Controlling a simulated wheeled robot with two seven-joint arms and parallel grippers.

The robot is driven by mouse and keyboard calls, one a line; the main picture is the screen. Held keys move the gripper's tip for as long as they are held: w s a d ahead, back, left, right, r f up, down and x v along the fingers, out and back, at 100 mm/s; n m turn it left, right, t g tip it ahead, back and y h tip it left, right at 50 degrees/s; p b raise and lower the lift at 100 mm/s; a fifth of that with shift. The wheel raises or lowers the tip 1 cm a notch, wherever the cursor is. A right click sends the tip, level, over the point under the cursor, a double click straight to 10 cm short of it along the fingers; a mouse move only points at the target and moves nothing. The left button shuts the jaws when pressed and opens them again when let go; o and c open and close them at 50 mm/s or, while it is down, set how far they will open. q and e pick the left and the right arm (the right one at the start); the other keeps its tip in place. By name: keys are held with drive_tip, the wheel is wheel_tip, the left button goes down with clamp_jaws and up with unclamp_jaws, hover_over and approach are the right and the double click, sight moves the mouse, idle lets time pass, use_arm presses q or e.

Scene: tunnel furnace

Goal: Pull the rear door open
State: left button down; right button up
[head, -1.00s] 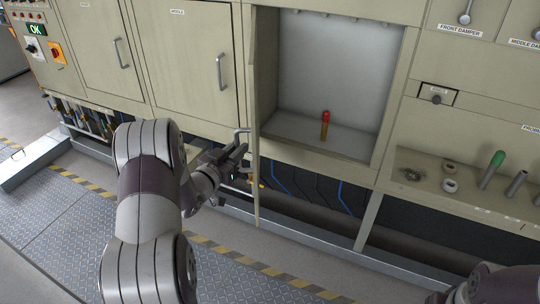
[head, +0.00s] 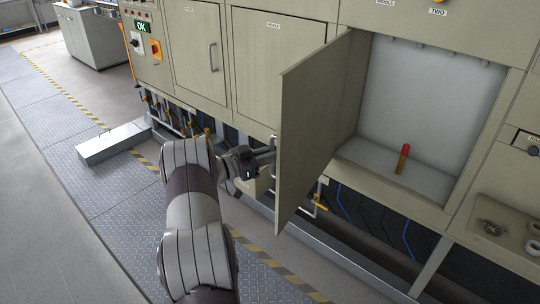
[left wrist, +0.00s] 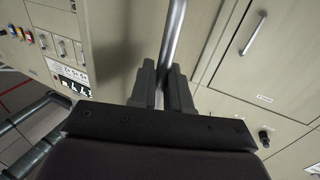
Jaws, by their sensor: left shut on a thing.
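The rear door (head: 318,130) is a beige panel hinged at the left side of a compartment (head: 430,110). It stands swung well out from the furnace front, and the compartment is open to view. My left gripper (head: 268,158) is at the outer face of the door, near its free edge, shut on the metal handle. In the left wrist view the handle bar (left wrist: 174,35) runs between the two fingers of the left gripper (left wrist: 165,85). The door partly hides the fingertips in the head view. My right gripper is not in view.
A red-topped cylinder (head: 403,160) stands on the compartment floor. Closed doors (head: 275,70) line the furnace to the left. A low metal step (head: 112,142) lies on the floor at left. A shelf with small parts (head: 500,225) is at the right.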

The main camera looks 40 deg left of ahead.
use_arm(q)
drive_tip(key=c, duration=1.4)
unclamp_jaws()
drive_tip(key=shift+w+r, duration=0.2)
drive_tip(key=shift+r, duration=0.25)
drive_tip(key=shift+c, duration=0.2)
drive_tip(key=shift+o, duration=1.1)
drive_tip(key=shift+w+d+f, duration=0.1)
drive_tip(key=shift+w, duration=0.1)
drive_tip(key=shift+w+d+f, duration=0.1)
drive_tip(key=shift+w+f, duration=0.1)
drive_tip(key=b+v, duration=0.1)
drive_tip(key=v, duration=1.1)
drive_tip(key=shift+s+b, duration=0.3)
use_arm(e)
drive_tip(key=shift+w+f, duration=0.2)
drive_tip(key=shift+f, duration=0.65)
